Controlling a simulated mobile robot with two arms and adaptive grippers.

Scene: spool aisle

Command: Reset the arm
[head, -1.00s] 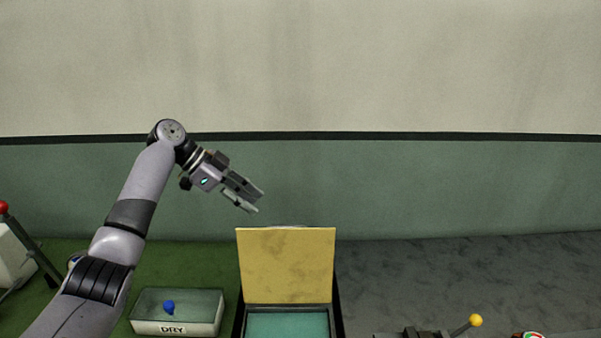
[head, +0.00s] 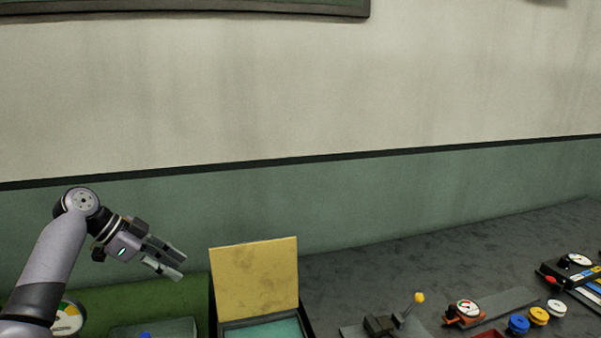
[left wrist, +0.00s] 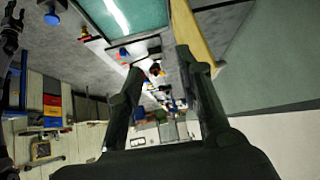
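My left gripper (head: 172,264) is raised at the left of the head view, in front of the green wall band. Its two fingers are apart. In the left wrist view the fingers (left wrist: 158,68) also stand apart with nothing between them. The gripper is up and to the left of the open box with the yellow lid (head: 255,281), apart from it. My right gripper is not in view.
A tray (head: 180,328) with a blue knob stands below the gripper, cut off by the frame. To the right are a yellow-knobbed lever (head: 419,298), a gauge (head: 466,309), several coloured spools (head: 539,315) and a black panel (head: 572,276). The air above the bench is clear.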

